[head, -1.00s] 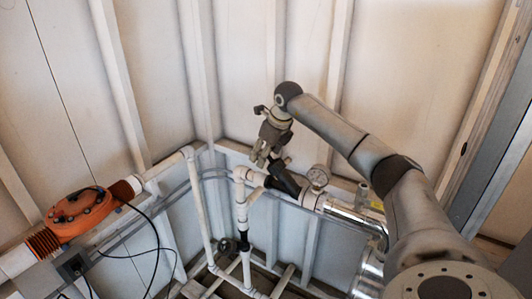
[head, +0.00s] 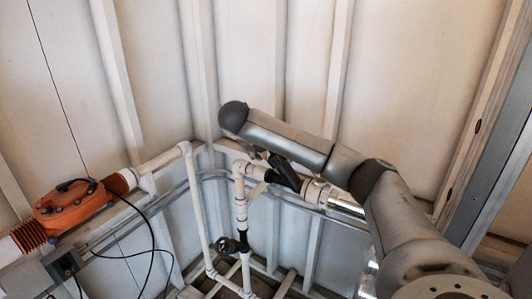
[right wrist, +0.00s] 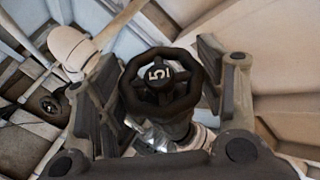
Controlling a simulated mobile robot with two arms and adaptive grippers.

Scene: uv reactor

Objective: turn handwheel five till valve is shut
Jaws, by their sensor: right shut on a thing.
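Handwheel five (right wrist: 158,82), a black lobed wheel marked 5, sits face-on to the camera in the right wrist view. My right gripper (right wrist: 162,92) is shut on it, with one finger on each side of the rim. Below the wheel the valve's stem and pipe fittings show only partly. In the head view my right arm covers the wheel and most of the gripper. A black valve section (head: 285,172) on the white pipe shows just below that arm. My left gripper is in neither current view.
White pipes (head: 196,200) run along the corner and down to the floor frame. Another black handwheel (head: 228,246) sits low on them. An orange unit (head: 72,207) with black cables is at the left. Ribbed walls close in the corner behind.

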